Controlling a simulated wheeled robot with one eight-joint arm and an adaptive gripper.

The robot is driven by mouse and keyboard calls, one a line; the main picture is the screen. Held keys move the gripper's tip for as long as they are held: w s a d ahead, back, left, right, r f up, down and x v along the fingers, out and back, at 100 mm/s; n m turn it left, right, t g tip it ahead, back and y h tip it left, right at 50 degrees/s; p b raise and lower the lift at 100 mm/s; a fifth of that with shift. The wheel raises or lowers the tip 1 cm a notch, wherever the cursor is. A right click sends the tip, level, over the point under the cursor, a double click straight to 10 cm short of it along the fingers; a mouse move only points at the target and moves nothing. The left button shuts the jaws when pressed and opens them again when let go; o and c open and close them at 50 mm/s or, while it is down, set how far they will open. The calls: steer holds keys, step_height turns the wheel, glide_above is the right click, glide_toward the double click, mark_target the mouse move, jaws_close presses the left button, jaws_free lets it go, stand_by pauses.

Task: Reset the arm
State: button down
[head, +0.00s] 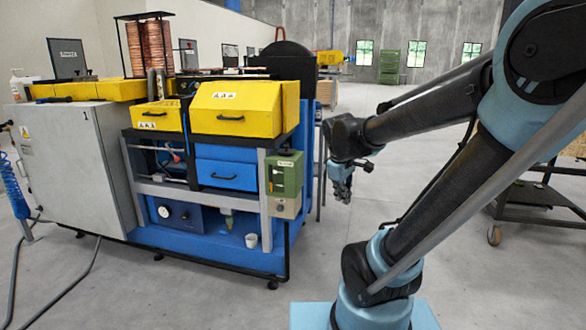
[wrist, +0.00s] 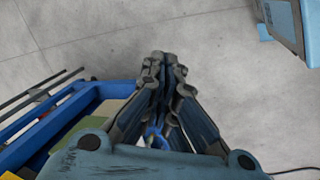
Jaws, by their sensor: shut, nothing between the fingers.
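My gripper (head: 343,190) hangs at the end of my bent arm in the head view, to the right of the blue and yellow machine (head: 232,123). It points down above open floor. In the wrist view my gripper (wrist: 163,62) has its dark fingers together, with nothing held between them. The grey floor lies beneath the fingertips. The arm's blue and black links fill the right side of the head view.
A grey cabinet (head: 75,165) stands at the left, with copper coils (head: 150,48) on top of the bench. A green control box (head: 285,174) is on the machine's near right corner. A dark wheeled cart (head: 535,195) stands at right. Floor between is clear.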

steer(key=s+d+f+m, duration=0.1)
steer(key=s+f+m, duration=0.2)
steer(key=s, duration=0.4)
steer(key=s+d+f+m+g+y, duration=0.1)
steer(key=s+d+f+m, duration=0.1)
steer(key=s+f+m, duration=0.2)
steer(key=s+m, duration=0.2)
steer(key=s, duration=0.1)
steer(key=shift+f+y, duration=0.25)
steer(key=shift+y, duration=0.05)
steer(key=shift+a, duration=0.1)
